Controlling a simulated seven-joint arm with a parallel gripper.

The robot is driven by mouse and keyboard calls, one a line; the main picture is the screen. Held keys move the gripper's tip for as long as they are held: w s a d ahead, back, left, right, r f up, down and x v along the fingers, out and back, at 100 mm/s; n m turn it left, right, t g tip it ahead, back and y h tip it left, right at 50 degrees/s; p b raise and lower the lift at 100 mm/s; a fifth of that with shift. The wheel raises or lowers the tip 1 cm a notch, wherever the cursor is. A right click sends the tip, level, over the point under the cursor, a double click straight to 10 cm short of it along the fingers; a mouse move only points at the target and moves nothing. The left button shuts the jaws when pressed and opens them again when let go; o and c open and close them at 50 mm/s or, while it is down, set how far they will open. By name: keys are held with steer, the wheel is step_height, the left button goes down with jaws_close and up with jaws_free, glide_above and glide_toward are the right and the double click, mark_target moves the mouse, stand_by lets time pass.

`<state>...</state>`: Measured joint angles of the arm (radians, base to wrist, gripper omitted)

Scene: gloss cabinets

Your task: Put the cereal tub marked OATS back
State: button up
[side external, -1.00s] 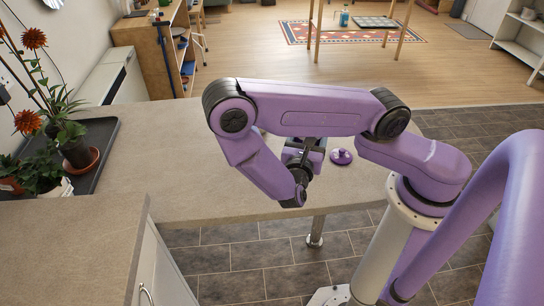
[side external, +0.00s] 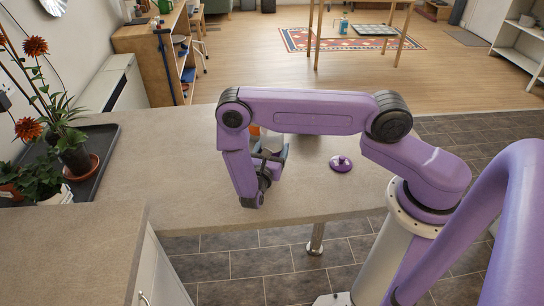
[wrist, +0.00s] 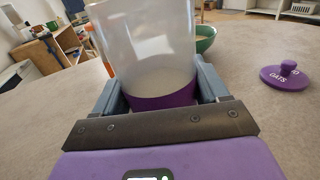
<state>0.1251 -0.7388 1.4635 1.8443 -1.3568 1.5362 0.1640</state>
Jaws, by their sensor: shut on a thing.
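My gripper (wrist: 160,90) is shut on a clear, whitish tub (wrist: 148,45) with a purple base, one finger on each side. The tub's top is cut off in the wrist view, and no marking shows on the part I see. In the side external view my gripper (side external: 270,158) is over the counter, and my arm hides most of the tub. A round purple lid (wrist: 287,76) with a knob, lettered OATS, lies on the counter to the right of the tub. The lid also shows in the side external view (side external: 341,164), apart from my gripper.
A green bowl (wrist: 205,38) stands behind the tub to the right. Something orange (wrist: 106,58) shows just left of the tub. A dark tray (side external: 95,180) with potted plants is at the counter's left. The counter (side external: 180,180) between tray and gripper is clear.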

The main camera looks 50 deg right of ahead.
steer(key=shift+f, duration=1.6)
steer(key=shift+f, duration=0.1)
steer(key=o, duration=1.3)
steer(key=shift+c, duration=0.2)
